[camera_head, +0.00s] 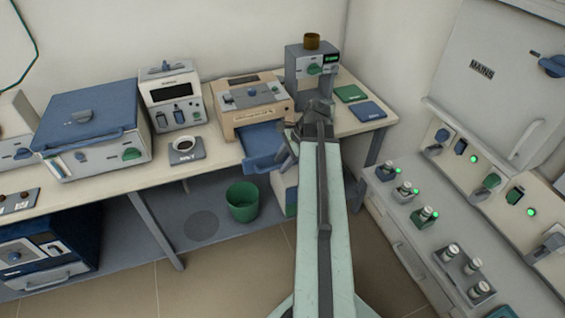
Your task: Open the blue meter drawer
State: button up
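The tan meter (253,103) stands on the bench against the back wall, left of the corner. A blue drawer (264,141) sticks out from below its front, over the bench edge, so it stands at least partly open. Its front face is turned towards me. My gripper (290,143) is at the right side of this drawer, at the end of my pale green arm. Dark finger parts show close to the drawer's right edge; I cannot tell whether they touch it. The arm hides the drawer's right end, and the finger gap is too small to read.
A grey device with a brown cup (312,42) stands behind my gripper. A dish on a scale (184,146) and a white instrument (172,95) are to the left. A green bin (243,201) stands below the drawer. A control panel (460,215) fills the right side.

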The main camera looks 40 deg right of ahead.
jog(key=p+v, duration=0.7)
jog(key=shift+r, duration=0.35)
jog(key=shift+s+d, duration=0.1)
jog(key=shift+s, duration=0.05)
jog(key=w+a+n, duration=0.3)
jog(key=w+a, duration=0.4)
jog(key=a, duration=0.4)
jog(key=w+a+f+n+g+h, duration=0.1)
jog(key=a+f+n+g+h, duration=0.1)
jog(key=a+n, duration=1.7)
jog(key=a+g+h, duration=0.1)
jog(key=a, duration=0.5)
jog(key=shift+a+g, duration=0.2)
jog(key=shift+g, duration=0.1)
